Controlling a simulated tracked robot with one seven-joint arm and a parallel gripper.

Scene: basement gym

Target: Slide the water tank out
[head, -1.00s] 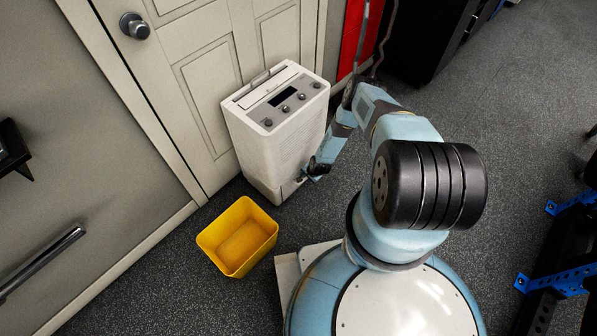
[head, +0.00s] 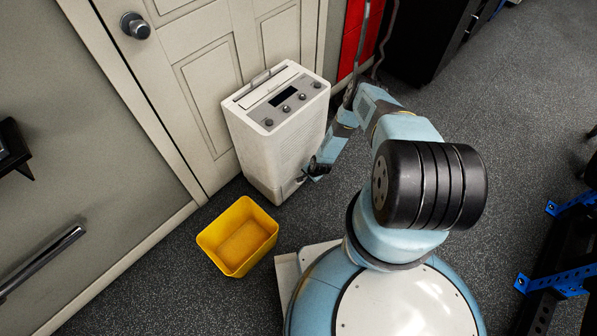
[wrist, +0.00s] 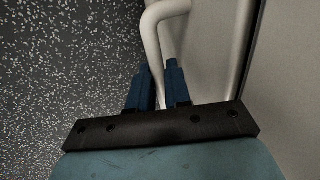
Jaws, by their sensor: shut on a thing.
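A white dehumidifier (head: 275,135) stands upright on the floor against the door, with knobs and a dark display on its top panel. The water tank is not clearly distinguishable from the lower body. My gripper (head: 303,177) is low at the unit's right side, near the floor. In the wrist view, my gripper's blue fingers (wrist: 158,88) are shut around a bent pale bar (wrist: 152,40), which looks like a handle. A pale flat surface (wrist: 207,45) lies just right of the bar. The fingertips are partly hidden in the head view.
A yellow open bin (head: 241,233) stands on the floor in front of the unit, left of my base. A panelled door (head: 208,88) is behind. Blue and black rack parts (head: 560,280) stand at the lower right. Carpet right of my arm is clear.

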